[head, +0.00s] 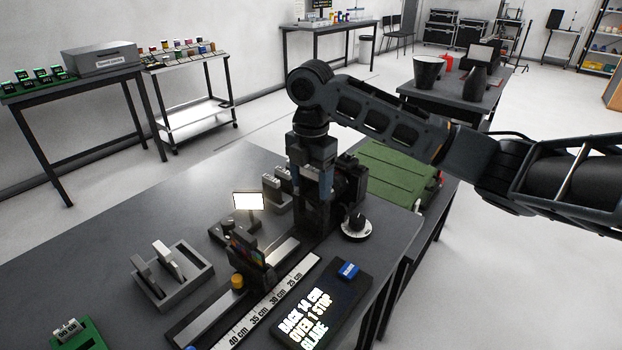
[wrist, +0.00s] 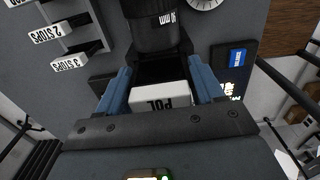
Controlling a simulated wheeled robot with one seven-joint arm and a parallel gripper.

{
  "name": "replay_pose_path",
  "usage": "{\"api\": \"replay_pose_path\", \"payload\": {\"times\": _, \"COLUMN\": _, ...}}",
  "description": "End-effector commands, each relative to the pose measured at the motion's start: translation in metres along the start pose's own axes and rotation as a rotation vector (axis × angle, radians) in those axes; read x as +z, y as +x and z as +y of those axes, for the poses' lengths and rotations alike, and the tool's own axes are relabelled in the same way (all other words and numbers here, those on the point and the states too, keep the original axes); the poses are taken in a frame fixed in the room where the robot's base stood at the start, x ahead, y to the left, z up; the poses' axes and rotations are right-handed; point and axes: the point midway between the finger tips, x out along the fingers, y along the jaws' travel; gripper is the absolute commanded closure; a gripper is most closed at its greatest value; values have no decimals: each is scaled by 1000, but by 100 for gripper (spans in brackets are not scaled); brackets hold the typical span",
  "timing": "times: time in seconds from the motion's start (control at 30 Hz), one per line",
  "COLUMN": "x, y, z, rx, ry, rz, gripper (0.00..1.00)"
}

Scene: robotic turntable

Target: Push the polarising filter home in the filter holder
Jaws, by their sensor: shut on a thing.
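The polarising filter (wrist: 160,97), a pale block marked POL, sits between the blue fingers of my gripper (wrist: 158,88) in the wrist view. My gripper is shut on it. Just beyond it is the dark filter holder (wrist: 160,68), in front of the black lens marked 50 mm (wrist: 157,28). How deep the filter sits in the holder I cannot tell. In the head view my gripper (head: 312,180) points down beside the black camera (head: 352,182) and hides the filter.
Filters marked 2 STOPS (wrist: 55,33) and 3 STOPS (wrist: 72,62) stand left of the gripper in the wrist view. A two-slot rack (head: 172,275), a lit panel (head: 247,201), a ruled rail (head: 270,305) and a text display (head: 315,315) share the table.

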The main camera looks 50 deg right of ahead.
Motion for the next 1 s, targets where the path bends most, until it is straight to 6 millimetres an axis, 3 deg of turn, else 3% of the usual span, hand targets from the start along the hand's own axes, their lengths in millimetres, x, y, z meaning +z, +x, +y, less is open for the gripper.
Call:
{"api": "replay_pose_path", "payload": {"times": 0.8, "x": 0, "y": 19, "z": 0, "rx": 0, "ry": 0, "rz": 0, "gripper": 62}}
{"api": "replay_pose_path", "payload": {"times": 0.83, "x": 0, "y": 19, "z": 0, "rx": 0, "ry": 0, "rz": 0, "gripper": 31}}
{"api": "replay_pose_path", "payload": {"times": 1.0, "x": 0, "y": 18, "z": 0, "rx": 0, "ry": 0, "rz": 0, "gripper": 15}}
